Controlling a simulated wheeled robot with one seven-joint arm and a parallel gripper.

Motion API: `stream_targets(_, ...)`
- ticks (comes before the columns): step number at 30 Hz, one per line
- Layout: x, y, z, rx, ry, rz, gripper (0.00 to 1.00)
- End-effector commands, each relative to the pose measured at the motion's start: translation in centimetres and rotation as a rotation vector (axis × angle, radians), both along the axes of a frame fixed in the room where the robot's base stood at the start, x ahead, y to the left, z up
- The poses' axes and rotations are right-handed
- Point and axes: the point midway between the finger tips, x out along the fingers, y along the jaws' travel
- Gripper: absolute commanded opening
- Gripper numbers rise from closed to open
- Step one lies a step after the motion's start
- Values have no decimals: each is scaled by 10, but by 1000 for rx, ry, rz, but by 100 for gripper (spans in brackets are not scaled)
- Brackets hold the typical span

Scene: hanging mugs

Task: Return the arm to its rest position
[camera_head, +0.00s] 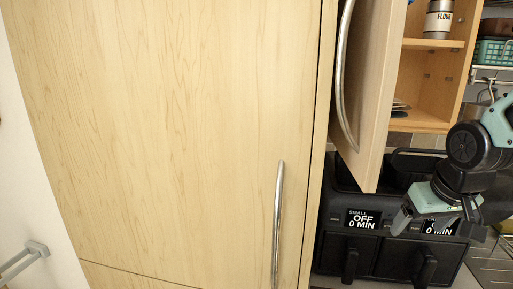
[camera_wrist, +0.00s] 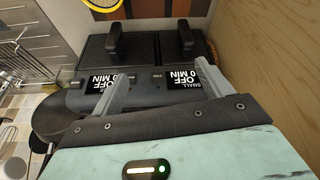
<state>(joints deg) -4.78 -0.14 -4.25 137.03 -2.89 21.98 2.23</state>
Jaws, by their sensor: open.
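My arm reaches in from the right in the head view. My gripper (camera_head: 437,226) hangs in front of the black air fryer (camera_head: 345,262), below the open cabinet door, with its jaws apart and nothing between them. In the wrist view my gripper (camera_wrist: 162,84) shows two grey fingers spread wide and empty. The air fryer (camera_wrist: 140,60) lies beyond the fingertips there, its displays upside down. I cannot tell whether the fingers touch it. No mug is recognisable in either view.
A tall wooden cupboard (camera_head: 170,130) fills the left. The open cabinet door (camera_head: 370,85) juts out just above and left of my gripper. A flour canister (camera_head: 438,20) stands on the open shelf. A wire rack (camera_wrist: 22,50) shows in the wrist view.

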Motion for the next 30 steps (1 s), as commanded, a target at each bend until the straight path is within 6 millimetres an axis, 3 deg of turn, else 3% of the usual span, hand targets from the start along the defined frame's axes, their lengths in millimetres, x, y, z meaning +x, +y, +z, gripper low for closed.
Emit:
stream_targets(9, -72, 0, -52, 21, 147, -14, 78)
stream_targets(14, -80, 44, -67, 20, 173, 114, 78)
stream_targets(20, -108, 98, -86, 11, 224, 287, 78)
stream_targets(27, -166, 162, -112, -26, 303, 542, 78)
stream_targets(30, -189, 177, -118, -45, 329, 626, 78)
